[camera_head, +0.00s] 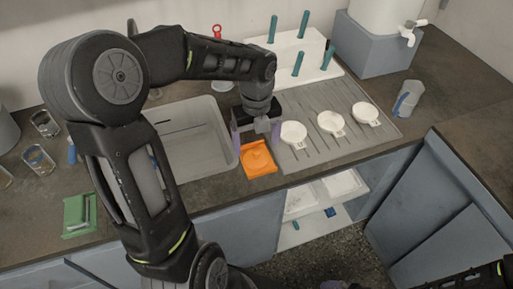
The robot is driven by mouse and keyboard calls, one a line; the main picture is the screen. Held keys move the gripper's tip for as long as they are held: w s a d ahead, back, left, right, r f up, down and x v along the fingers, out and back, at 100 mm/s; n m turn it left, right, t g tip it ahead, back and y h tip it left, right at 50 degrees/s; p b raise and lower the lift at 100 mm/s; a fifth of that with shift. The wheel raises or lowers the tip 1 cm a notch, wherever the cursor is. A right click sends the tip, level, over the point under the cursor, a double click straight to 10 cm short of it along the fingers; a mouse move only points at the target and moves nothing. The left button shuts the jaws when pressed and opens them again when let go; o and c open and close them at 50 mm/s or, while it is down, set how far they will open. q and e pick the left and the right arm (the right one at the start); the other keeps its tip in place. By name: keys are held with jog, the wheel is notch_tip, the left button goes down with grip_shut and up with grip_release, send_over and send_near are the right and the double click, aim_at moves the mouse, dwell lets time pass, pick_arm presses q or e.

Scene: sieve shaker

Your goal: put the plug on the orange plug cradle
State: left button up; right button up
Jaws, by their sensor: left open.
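The orange plug cradle (260,163) lies on the counter between the sink and the ribbed drainboard, near the front edge. A raised orange shape shows on it, but I cannot tell whether this is the plug or part of the cradle. I cannot make out the plug for certain elsewhere. My left gripper (256,132) points down just behind and above the cradle, with its fingers apart. My right gripper is not in view.
Several white round-headed items, one of them beside my gripper (331,123), lie on the drainboard (300,158). The sink (195,150) is left of the cradle. A green block (80,214) lies at the left. A white rack (300,55) with teal handles stands behind. An open drawer (325,195) is below.

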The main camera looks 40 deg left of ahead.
aim_at(257, 150)
pick_arm(q)
notch_tip(257, 150, up, 8)
